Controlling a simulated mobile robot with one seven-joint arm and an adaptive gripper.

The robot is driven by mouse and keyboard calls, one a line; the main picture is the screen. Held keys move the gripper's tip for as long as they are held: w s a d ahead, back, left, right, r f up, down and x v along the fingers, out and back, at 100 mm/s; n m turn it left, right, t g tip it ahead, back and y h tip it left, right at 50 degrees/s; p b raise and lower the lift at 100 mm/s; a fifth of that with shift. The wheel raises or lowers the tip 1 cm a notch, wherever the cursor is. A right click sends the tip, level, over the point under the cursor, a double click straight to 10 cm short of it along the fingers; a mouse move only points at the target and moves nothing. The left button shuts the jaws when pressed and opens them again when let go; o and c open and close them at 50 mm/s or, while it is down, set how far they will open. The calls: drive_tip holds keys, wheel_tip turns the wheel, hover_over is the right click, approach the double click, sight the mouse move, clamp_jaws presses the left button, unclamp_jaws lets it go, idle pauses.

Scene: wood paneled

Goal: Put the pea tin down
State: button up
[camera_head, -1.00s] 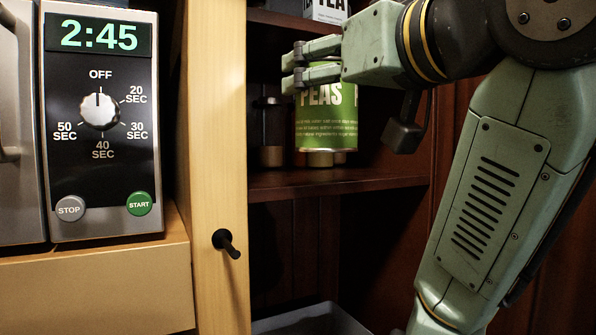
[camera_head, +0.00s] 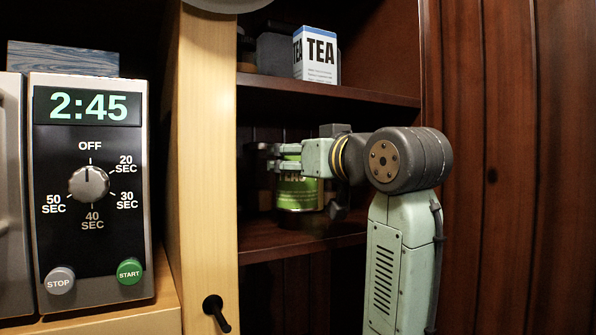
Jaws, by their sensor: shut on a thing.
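The green pea tin (camera_head: 299,194) is upright at the middle shelf (camera_head: 290,240) of the dark wooden cupboard. My gripper (camera_head: 285,158) reaches in from the right and is shut around the upper part of the tin, covering part of its label. The tin's base is very close to the shelf board; I cannot tell whether it touches.
A tea box (camera_head: 316,55) stands on the shelf above. An open pale wooden door (camera_head: 205,150) with a black knob (camera_head: 216,312) borders the cupboard on the left. A microwave (camera_head: 90,190) stands further left. Dark items behind the tin are unclear.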

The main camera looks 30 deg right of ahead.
sight(299, 178)
drive_tip(key=shift+s+f+p, duration=0.1)
drive_tip(key=shift+f+p, duration=0.25)
drive_tip(key=shift+f, duration=1.3)
drive_tip(key=shift+f, duration=0.1)
drive_tip(key=shift+f, duration=0.1)
drive_tip(key=o, duration=1.6)
drive_tip(key=shift+s, duration=0.15)
drive_tip(key=s+b, duration=0.4)
drive_tip(key=s, duration=0.7)
drive_tip(key=shift+s+a, duration=0.35)
drive_tip(key=shift+a, duration=0.05)
